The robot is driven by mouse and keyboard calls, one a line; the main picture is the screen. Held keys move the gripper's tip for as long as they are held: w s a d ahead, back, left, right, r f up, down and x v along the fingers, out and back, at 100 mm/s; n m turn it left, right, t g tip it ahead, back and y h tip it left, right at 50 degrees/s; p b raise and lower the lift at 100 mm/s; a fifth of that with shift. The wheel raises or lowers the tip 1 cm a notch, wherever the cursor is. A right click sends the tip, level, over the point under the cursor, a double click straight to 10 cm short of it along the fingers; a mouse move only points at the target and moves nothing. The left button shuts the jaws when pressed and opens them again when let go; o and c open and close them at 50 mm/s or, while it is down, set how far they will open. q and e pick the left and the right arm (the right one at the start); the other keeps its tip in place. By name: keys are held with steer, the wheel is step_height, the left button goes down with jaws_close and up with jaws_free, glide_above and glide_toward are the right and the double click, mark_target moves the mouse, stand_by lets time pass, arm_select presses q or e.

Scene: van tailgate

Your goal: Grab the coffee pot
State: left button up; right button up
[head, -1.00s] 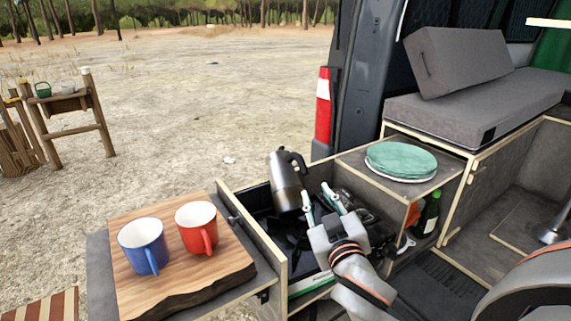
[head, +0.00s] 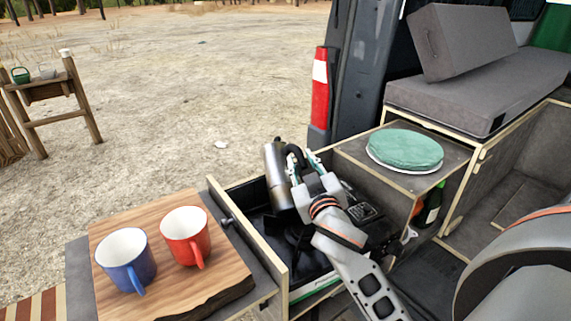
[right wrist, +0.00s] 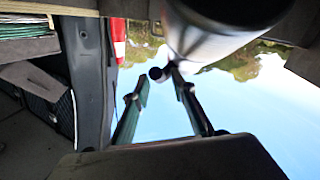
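The steel coffee pot (head: 278,178) with a dark handle stands in the black stove drawer, left of my right gripper (head: 299,158). My right gripper is open, its two green-tipped fingers at the handle on the pot's right side. In the right wrist view the pot (right wrist: 215,35) fills the top, upside down. The dark handle end (right wrist: 160,73) shows by the fingertips (right wrist: 158,88); I cannot tell whether they touch it. The pot's base is partly hidden by the drawer and arm. My left gripper is not in view.
A wooden board (head: 190,288) with a blue mug (head: 127,265) and a red mug (head: 185,238) sits left of the drawer. The drawer's wooden wall (head: 250,235) runs between board and pot.

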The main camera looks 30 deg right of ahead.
steer(key=shift+x, duration=0.95)
jaws_close()
steer(key=shift+r, duration=0.15)
